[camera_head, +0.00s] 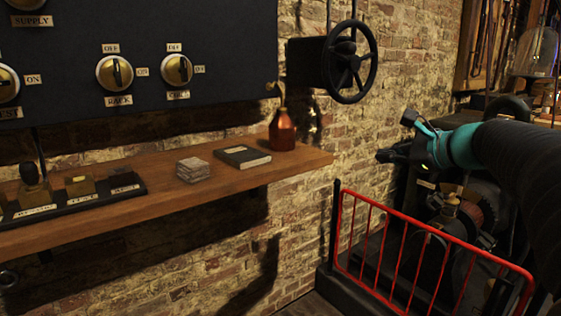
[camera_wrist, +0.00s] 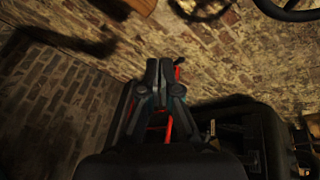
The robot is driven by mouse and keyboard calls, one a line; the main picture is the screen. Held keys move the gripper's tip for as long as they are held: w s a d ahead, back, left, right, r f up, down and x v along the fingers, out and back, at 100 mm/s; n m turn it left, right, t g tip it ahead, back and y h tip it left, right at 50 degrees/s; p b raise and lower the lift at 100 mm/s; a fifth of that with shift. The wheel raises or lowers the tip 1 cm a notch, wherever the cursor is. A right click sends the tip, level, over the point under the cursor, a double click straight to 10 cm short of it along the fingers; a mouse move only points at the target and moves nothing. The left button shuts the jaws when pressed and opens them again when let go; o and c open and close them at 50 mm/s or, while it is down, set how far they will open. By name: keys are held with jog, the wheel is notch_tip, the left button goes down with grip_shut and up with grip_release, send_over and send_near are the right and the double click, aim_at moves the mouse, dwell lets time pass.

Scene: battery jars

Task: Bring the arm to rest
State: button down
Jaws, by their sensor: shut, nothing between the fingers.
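My gripper (camera_head: 386,156) is at the right of the head view, at the end of my arm with its teal wrist. It points left toward the brick wall, in free air above the red railing. In the wrist view my gripper (camera_wrist: 159,70) shows its two dark fingers together, with nothing between them. It touches nothing that I can see.
A red railing (camera_head: 430,231) stands below my gripper, with dark machinery (camera_head: 462,205) behind it. A wooden shelf (camera_head: 320,158) at left holds a copper bottle (camera_head: 283,132), a dark book (camera_head: 242,156) and a small stack (camera_head: 191,169). A black handwheel (camera_head: 352,62) juts from the wall.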

jog(key=s+a+f+n+g+h, duration=0.2)
jog(key=s+f+n+g, duration=0.1)
jog(key=s+f+n, duration=0.3)
jog(key=s+a+f+n+g+h, duration=0.2)
jog(key=s+f+n, duration=0.2)
jog(key=s+f, duration=0.4)
jog(key=s+a+f+n+h, duration=0.1)
jog(key=s+a+f+n, duration=0.1)
jog(key=s+n, duration=0.3)
jog(key=s+a+f+n+g+h+p, duration=0.1)
jog(key=s+f+n, duration=0.4)
jog(key=s, duration=0.5)
jog(key=shift+s+a+f+n+h, duration=0.2)
jog(key=shift+a+n+h, duration=0.2)
jog(key=shift+a+h, duration=0.25)
jog(key=shift+d, duration=0.1)
